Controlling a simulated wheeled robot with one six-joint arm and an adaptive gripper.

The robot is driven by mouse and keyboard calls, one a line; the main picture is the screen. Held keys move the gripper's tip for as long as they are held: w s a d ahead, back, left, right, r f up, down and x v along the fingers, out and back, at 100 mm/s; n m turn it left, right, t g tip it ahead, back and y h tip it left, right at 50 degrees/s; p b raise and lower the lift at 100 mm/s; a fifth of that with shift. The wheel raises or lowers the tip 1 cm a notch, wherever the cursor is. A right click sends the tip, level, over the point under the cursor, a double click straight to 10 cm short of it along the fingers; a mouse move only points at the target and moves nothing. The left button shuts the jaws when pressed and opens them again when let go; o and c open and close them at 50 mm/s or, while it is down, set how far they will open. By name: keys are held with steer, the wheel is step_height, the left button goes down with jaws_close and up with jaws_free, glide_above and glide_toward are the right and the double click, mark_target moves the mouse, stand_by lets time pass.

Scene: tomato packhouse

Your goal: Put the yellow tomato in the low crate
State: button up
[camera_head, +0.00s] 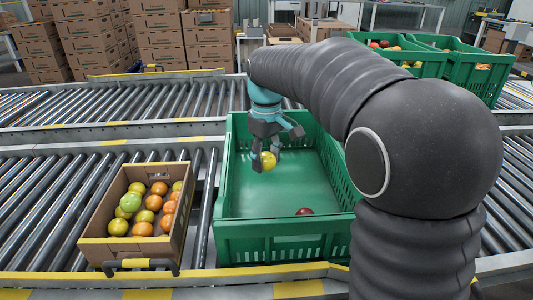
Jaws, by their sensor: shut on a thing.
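A yellow tomato (268,161) is held between the fingers of my gripper (264,158). My gripper is shut on it and points down over the green crate (285,238). The tomato appears above the left part of the crate floor; its exact height is hard to tell. A red tomato (305,211) lies on the crate floor near the front wall. My dark arm covers the right side of the crate.
A cardboard box (112,247) with several green, yellow and orange tomatoes stands left of the crate on the rollers (40,205). Other green crates (408,62) with produce stand at the back right. Stacked cartons (175,40) stand behind the conveyor.

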mark_target(266, 201)
steer(key=shift+f+b, duration=2.6)
steer(key=shift+f, duration=2.55)
steer(key=shift+f, duration=0.6)
steer(key=o, duration=0.9)
steer(key=shift+c, duration=0.6)
steer(key=shift+c, duration=1.2)
step_height(266, 201, up, 7)
steer(key=p, duration=0.5)
steer(key=shift+p, duration=0.4)
